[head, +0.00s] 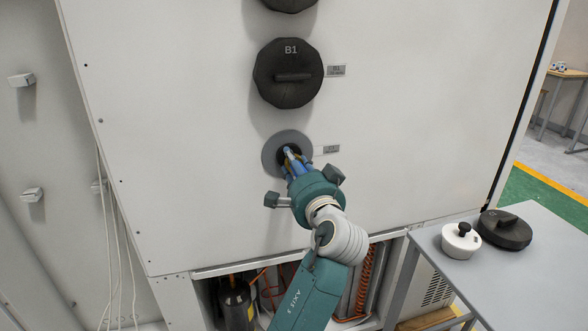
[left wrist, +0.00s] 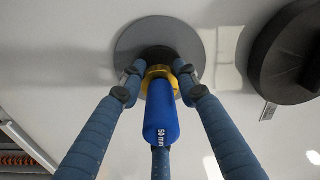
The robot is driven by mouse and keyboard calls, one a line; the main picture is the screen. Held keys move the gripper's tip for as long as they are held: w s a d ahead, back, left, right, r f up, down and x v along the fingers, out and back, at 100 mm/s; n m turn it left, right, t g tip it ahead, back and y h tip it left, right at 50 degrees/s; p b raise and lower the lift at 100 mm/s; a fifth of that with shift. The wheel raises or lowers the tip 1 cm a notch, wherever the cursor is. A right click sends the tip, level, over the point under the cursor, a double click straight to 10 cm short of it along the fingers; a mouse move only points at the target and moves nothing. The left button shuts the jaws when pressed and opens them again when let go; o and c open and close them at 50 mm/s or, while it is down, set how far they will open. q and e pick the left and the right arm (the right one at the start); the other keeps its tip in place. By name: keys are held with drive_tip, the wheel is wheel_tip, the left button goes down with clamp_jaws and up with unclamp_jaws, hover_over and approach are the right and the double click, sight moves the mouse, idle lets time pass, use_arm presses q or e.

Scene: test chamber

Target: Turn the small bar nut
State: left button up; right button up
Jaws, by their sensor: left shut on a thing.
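My left gripper (head: 291,160) is at the round grey port (head: 270,154) low on the white panel. In the left wrist view its blue-wrapped fingers (left wrist: 158,80) close around a gold collar (left wrist: 153,74) at the port's dark opening. A blue cylinder (left wrist: 161,115) with white print extends from the collar toward the camera, between the fingers. The grey port disc (left wrist: 134,42) is behind the fingertips. The small bar nut cannot be told apart from the collar or opening; the port's inside is hidden. My right gripper is not in view.
A black cap marked B1 (head: 288,85) is on the panel above the port. A grey table (head: 500,285) at right holds a white lidded piece (head: 461,243) and a black cap (head: 505,231). Cables (head: 108,230) hang at left.

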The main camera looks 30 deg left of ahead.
use_arm(q)
drive_tip(key=shift+r, duration=0.3)
drive_tip(key=o, duration=1.2)
drive_tip(key=shift+f, duration=0.15)
